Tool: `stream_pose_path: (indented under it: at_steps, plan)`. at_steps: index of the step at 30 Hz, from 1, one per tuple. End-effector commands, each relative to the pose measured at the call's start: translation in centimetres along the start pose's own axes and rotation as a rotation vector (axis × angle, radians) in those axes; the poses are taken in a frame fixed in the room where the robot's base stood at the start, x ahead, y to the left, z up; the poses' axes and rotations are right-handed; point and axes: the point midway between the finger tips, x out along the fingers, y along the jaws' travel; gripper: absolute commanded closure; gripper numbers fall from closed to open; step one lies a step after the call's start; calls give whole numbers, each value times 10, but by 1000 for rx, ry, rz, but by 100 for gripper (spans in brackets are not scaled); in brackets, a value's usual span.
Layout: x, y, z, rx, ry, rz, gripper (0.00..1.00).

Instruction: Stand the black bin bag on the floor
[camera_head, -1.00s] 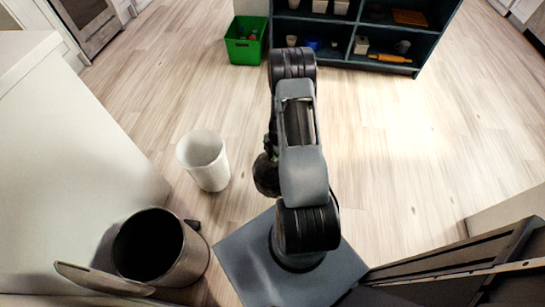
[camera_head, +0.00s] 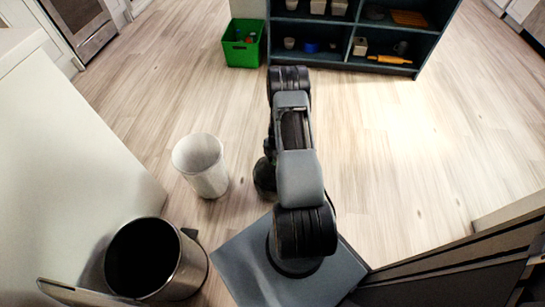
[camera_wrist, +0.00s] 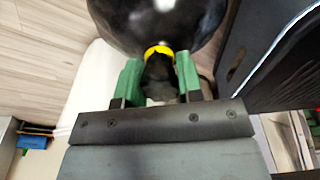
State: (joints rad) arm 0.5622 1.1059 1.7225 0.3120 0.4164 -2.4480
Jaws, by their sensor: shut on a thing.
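The black bin bag (camera_head: 264,178) hangs beside my arm in the head view, mostly hidden behind it. In the wrist view the glossy round bag (camera_wrist: 158,20) fills the top middle, with a yellow tie (camera_wrist: 158,50) around its neck. My gripper (camera_wrist: 158,76) is shut on the gathered neck, between its green fingers. In the head view my arm hides the gripper's fingers. Bare wooden floor (camera_head: 235,215) lies around the bag. I cannot tell whether the bag's underside touches it.
A white bin (camera_head: 200,165) stands just left of the bag. A steel pedal bin (camera_head: 180,265) with its lid raised is at lower left. A green crate (camera_head: 244,43) and dark shelving (camera_head: 340,62) stand at the back. The floor right of my arm is clear.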

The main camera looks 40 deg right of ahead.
Motion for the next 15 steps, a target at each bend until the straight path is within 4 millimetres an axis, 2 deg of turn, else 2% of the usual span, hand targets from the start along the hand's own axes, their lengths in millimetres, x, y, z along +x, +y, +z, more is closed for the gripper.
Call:
stream_pose_path:
  at_steps: [3, 15]
  plan:
    - [11, 1, 5, 3, -3, 4, 100]
    - [12, 1, 4, 2, -3, 5, 100]
